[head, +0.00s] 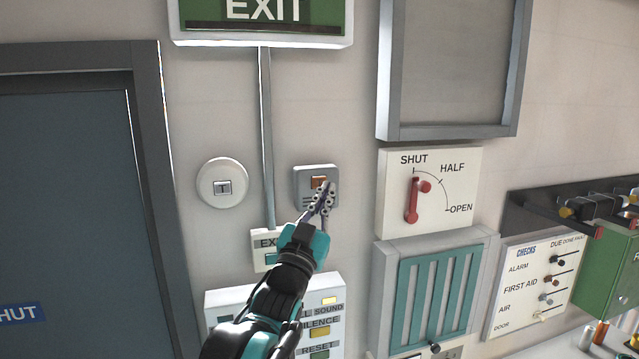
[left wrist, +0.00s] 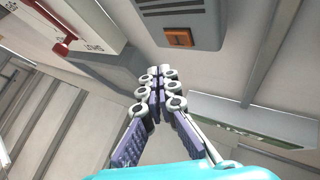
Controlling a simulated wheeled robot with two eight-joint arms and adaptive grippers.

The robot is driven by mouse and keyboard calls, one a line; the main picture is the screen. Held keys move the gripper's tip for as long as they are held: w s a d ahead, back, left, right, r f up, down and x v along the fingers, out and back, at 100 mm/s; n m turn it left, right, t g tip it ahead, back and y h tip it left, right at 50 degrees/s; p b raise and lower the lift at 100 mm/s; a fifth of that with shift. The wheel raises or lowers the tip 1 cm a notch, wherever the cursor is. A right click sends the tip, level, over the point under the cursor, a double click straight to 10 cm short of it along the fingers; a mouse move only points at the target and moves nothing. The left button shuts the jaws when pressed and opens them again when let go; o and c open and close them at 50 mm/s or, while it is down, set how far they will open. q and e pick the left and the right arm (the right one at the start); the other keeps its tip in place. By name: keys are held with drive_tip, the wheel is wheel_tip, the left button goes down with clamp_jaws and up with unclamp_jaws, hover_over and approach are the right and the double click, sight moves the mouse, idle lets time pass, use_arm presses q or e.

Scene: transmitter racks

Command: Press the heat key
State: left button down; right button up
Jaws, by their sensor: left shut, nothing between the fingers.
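A small grey wall box (head: 302,178) carries a square orange-brown key (head: 318,181). No heat label is readable on it. In the left wrist view the box (left wrist: 200,12) is at the top, with its orange key (left wrist: 178,38) facing out. My left gripper (head: 327,188) is shut and empty, its fingertips in front of the box's right part, just below and right of the key in the head view. In the left wrist view the fingertips (left wrist: 157,75) appear below the key and apart from it. The gripper hides the box's lower right. My right gripper is not in view.
A red lever panel (head: 455,200) marked SHUT, HALF, OPEN is right of the box. A round white switch (head: 222,183) is to its left. A button panel (head: 330,290) is below, partly behind my left arm. A vertical conduit (head: 265,120) runs beside the box.

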use_arm(q)
drive_tip(key=shift+s+d, duration=0.2)
drive_tip(key=shift+s, duration=0.4)
drive_tip(key=shift+s+d, duration=0.15)
drive_tip(key=shift+s, duration=0.45)
drive_tip(key=s+a+f+n+g+y+b, duration=0.15)
drive_tip(key=a+f+b, duration=0.4)
drive_tip(key=f, duration=0.85)
drive_tip(key=s+a+f+n+g+y+b, duration=0.1)
drive_tip(key=s+a+f+g+y+b, duration=0.15)
drive_tip(key=f+b, duration=0.85)
drive_tip(key=s+a+f+n+g+y+b, duration=0.2)
drive_tip(key=s+a+f+g+b, duration=0.15)
drive_tip(key=f, duration=1.45)
drive_tip(key=s+a+f+g+b, duration=0.2)
drive_tip(key=s+f+b, duration=0.3)
drive_tip(key=f, duration=0.7)
drive_tip(key=s+a+f+n+g+y+b, duration=0.1)
drive_tip(key=s+f+b, duration=0.5)
drive_tip(key=f, duration=0.7)
drive_tip(key=s+a+f+n+g+y+b, duration=0.1)
drive_tip(key=s+a+f+g+b, duration=0.2)
drive_tip(key=f, duration=0.9)
drive_tip(key=s+g+b, duration=0.1)
drive_tip(key=s+b, duration=0.2)
drive_tip(key=s, duration=0.1)
drive_tip(key=shift+s+a+f+g, duration=0.15)
drive_tip(key=shift+s+f+g, duration=0.15)
drive_tip(key=shift+g, duration=0.05)
